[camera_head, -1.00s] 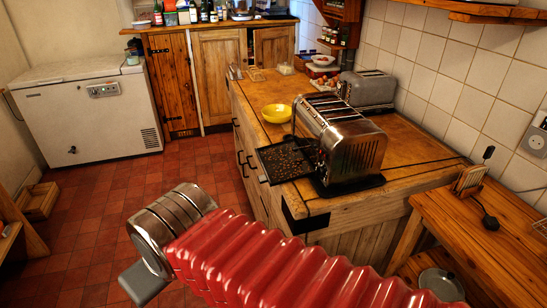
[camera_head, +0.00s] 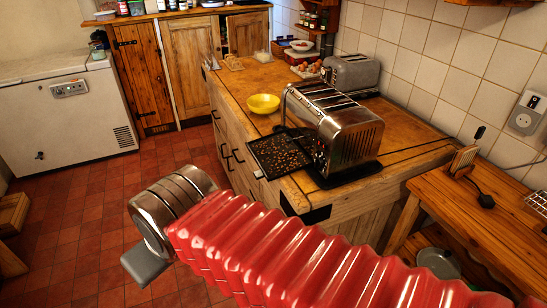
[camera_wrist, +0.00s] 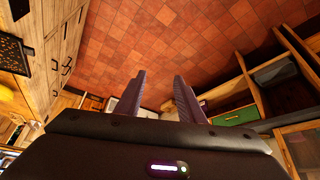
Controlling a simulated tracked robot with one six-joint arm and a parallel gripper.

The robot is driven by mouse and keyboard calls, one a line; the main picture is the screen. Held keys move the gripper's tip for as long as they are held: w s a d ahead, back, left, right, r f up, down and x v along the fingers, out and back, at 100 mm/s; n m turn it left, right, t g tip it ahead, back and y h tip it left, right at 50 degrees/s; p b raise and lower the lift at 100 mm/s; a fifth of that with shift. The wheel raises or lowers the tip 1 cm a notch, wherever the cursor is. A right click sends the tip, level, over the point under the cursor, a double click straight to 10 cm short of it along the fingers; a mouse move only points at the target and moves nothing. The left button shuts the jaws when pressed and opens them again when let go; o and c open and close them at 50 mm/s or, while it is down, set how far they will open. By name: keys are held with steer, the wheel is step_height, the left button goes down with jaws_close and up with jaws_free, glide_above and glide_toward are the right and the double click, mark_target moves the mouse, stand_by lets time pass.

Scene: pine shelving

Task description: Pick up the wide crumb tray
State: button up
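The wide crumb tray (camera_head: 266,168) is a flat dark tray covered in brown crumbs. In the head view it sticks out to the left from under the large chrome toaster (camera_head: 338,131) and overhangs the left edge of the wooden counter. A dark crumb-covered piece at the left edge of the wrist view looks like the same tray (camera_wrist: 11,55). My gripper (camera_head: 143,265) is at lower left in the head view, out over the floor, apart from the tray. In the wrist view my gripper (camera_wrist: 158,92) has its two fingers spread, with nothing between them.
A yellow bowl (camera_head: 262,104) stands on the counter (camera_head: 230,90) behind the tray. A second toaster (camera_head: 351,73) is at the back by the tiled wall. A side table (camera_head: 475,215) is at right. The red tiled floor (camera_head: 85,225) left of the counter is clear.

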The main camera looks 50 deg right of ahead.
steer(key=w+d+f+m+t+h, duration=0.2)
steer(key=w+d+f+m, duration=0.35)
steer(key=w+d, duration=0.5)
steer(key=w+d+f+m+t+h, duration=0.35)
steer(key=w+d+m, duration=0.35)
steer(key=w+d, duration=0.35)
steer(key=s+d+f+m+t+h, duration=0.1)
steer(key=d+f+m, duration=0.2)
steer(key=d, duration=0.3)
steer(key=s+d+f+m+h, duration=0.2)
steer(key=d+f+m, duration=0.15)
steer(key=d, duration=0.35)
steer(key=s+d+f+m+h, duration=0.4)
steer(key=s+d+f+m, duration=0.1)
steer(key=s, duration=0.4)
steer(key=shift+s+d+m+t, duration=0.15)
steer(key=shift+d+m+t, duration=0.2)
steer(key=shift+d+m, duration=0.35)
steer(key=shift+h, duration=0.25)
